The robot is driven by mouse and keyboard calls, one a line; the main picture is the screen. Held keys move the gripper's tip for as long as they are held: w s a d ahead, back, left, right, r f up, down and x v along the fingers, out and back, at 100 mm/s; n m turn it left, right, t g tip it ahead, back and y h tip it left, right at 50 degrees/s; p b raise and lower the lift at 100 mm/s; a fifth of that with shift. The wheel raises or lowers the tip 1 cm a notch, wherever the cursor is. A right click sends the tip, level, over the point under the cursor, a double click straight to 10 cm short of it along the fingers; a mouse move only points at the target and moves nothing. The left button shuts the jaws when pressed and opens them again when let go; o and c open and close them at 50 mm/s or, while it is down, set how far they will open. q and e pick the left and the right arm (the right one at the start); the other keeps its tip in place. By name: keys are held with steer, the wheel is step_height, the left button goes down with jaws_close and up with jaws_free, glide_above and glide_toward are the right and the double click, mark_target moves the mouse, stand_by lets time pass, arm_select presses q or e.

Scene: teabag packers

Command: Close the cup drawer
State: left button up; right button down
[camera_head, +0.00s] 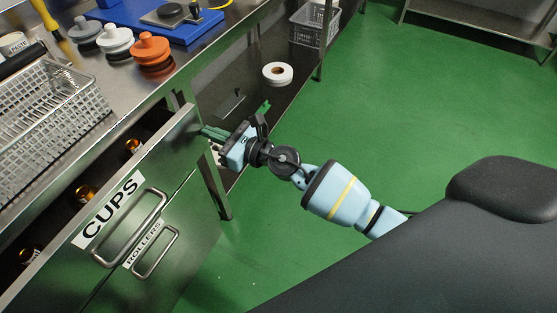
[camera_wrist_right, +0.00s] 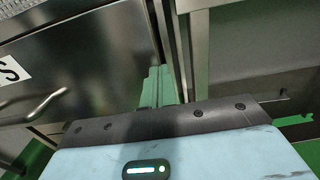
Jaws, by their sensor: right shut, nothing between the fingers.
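The cup drawer (camera_head: 165,160), marked "CUPS", stands partly open in the head view, with a gap between its front and the counter. Its metal handle (camera_head: 132,228) is on the front face. Several copper-coloured cups (camera_head: 86,193) show inside the gap. My right gripper (camera_head: 204,131) is shut and empty at the drawer front's far right end. In the right wrist view its green fingers (camera_wrist_right: 158,84) lie close to the edge of the drawer front (camera_wrist_right: 85,60). I cannot tell whether they touch it. My left gripper is not in view.
The "ROLLERS" front (camera_head: 180,235) is below the cup drawer. A wire basket (camera_head: 50,125), stamps (camera_head: 150,50) and a blue board (camera_head: 165,22) stand on the counter. A white roll (camera_head: 277,73) lies on the lower shelf. Green floor (camera_head: 400,110) is open to the right.

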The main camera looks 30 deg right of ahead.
mark_target(196, 127)
steer(key=x, duration=0.4)
steer(key=shift+w+f+b, duration=0.1)
steer(key=shift+b, duration=0.3)
steer(key=shift+w+a, duration=0.45)
steer(key=shift+w, duration=0.05)
steer(key=shift+d, duration=0.1)
